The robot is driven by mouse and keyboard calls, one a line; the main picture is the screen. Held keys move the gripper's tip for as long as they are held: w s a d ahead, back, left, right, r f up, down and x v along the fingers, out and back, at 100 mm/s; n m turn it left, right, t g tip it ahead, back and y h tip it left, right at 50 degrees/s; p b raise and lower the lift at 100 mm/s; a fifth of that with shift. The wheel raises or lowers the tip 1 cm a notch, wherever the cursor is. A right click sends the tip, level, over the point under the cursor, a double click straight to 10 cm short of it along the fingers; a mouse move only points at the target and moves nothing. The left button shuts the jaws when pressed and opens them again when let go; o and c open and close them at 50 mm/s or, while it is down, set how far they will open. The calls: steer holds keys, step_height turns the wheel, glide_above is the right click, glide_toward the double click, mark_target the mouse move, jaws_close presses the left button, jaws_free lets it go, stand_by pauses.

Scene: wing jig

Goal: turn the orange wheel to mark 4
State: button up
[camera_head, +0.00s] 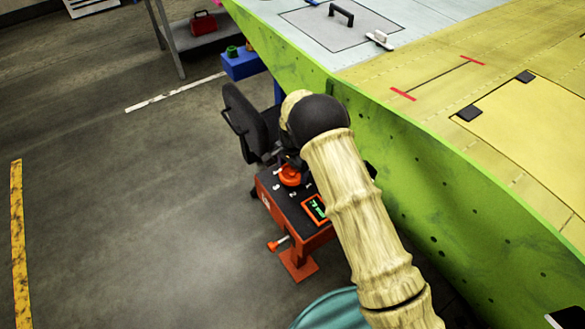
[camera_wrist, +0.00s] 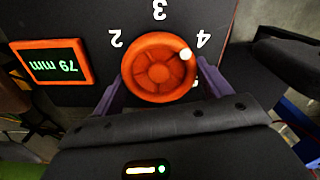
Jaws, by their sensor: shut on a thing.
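The orange wheel (camera_wrist: 158,68) sits on the dark top of a control box, seen from above in the wrist view. It also shows in the head view (camera_head: 290,176), partly behind my arm. A white dot (camera_wrist: 186,54) on its rim points up and right, close to the mark 4 (camera_wrist: 203,40). Marks 2 (camera_wrist: 116,38) and 3 (camera_wrist: 160,9) are upside down around it; another mark at lower right is mostly hidden. My gripper (camera_wrist: 160,88) is shut on the wheel, with one purple finger at each side of it.
An orange-framed display (camera_wrist: 51,64) with green characters, upside down in the wrist view, lies beside the wheel. The box stands on an orange pedestal (camera_head: 298,265). A black chair (camera_head: 245,122) is just behind it. The green wing jig side (camera_head: 430,190) rises close at right; open floor lies left.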

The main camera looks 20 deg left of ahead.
mark_target(293, 171)
steer(key=shift+r+m, duration=0.1)
steer(key=shift+m, duration=1.5)
steer(key=o, duration=1)
steer(key=shift+d, duration=0.1)
step_height(293, 171, up, 17)
steer(key=shift+r, duration=0.15)
